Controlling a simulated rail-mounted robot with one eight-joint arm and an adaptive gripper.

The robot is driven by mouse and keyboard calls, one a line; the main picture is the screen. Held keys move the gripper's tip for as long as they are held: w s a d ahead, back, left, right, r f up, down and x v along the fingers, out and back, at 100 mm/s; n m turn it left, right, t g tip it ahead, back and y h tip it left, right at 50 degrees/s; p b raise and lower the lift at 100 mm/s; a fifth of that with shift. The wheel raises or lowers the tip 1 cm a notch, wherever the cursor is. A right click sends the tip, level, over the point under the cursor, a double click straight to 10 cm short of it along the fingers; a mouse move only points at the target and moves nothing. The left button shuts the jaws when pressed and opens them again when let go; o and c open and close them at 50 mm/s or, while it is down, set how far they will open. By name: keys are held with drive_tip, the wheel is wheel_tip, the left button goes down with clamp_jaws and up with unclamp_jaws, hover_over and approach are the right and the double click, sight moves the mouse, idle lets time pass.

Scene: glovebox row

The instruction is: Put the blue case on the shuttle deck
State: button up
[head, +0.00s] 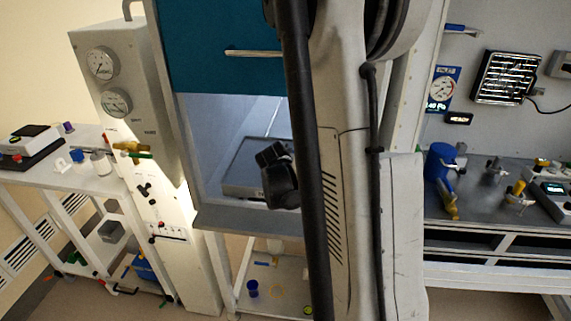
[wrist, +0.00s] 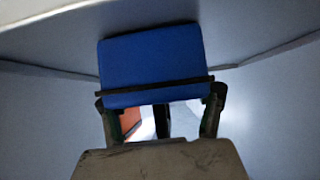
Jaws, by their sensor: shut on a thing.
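The blue case (wrist: 152,62) fills the upper middle of the wrist view, with a dark band across its lower edge. My gripper (wrist: 160,98) is shut on it, one finger at each side. Pale chamber walls surround the case, and I cannot tell whether it touches a surface. In the head view, a dark end part of my arm shows in the chamber opening; the held case and fingertips are hidden there. A grey flat tray-like platform (head: 238,178) lies inside the opening behind the arm; I cannot tell whether it is the shuttle deck.
A teal raised door panel (head: 215,60) hangs above the opening, and a grey sill (head: 235,218) runs below it. A gauge cabinet (head: 108,75) stands to the left. A bench (head: 475,215) with valves is at right. An orange patch (wrist: 130,119) shows below the case.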

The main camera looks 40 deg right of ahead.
drive_tip(key=shift+f, duration=0.15)
drive_tip(key=o, duration=1.8)
drive_tip(key=shift+r, duration=0.2)
drive_tip(key=shift+a+r, duration=0.1)
drive_tip(key=s+a+r+n+y, duration=0.1)
drive_tip(key=s+a+r+n, duration=0.2)
drive_tip(key=a, duration=0.5)
drive_tip(key=s+a+r+y, duration=0.2)
drive_tip(key=s+a+r, duration=0.25)
drive_tip(key=a, duration=0.25)
drive_tip(key=s+a+r+n+y, duration=0.1)
drive_tip(key=s+a+r+n, duration=0.2)
drive_tip(key=a, duration=0.5)
drive_tip(key=s+a+r+n+y, duration=0.1)
drive_tip(key=s+a, duration=0.2)
drive_tip(key=a, duration=0.1)
drive_tip(key=s+a+r+n+y, duration=0.1)
drive_tip(key=s+a+n+y, duration=0.1)
drive_tip(key=a, duration=0.3)
drive_tip(key=s+a+r+n+y, duration=0.1)
drive_tip(key=s+a, duration=0.3)
drive_tip(key=shift+s+a, duration=0.25)
drive_tip(key=shift+s, duration=0.05)
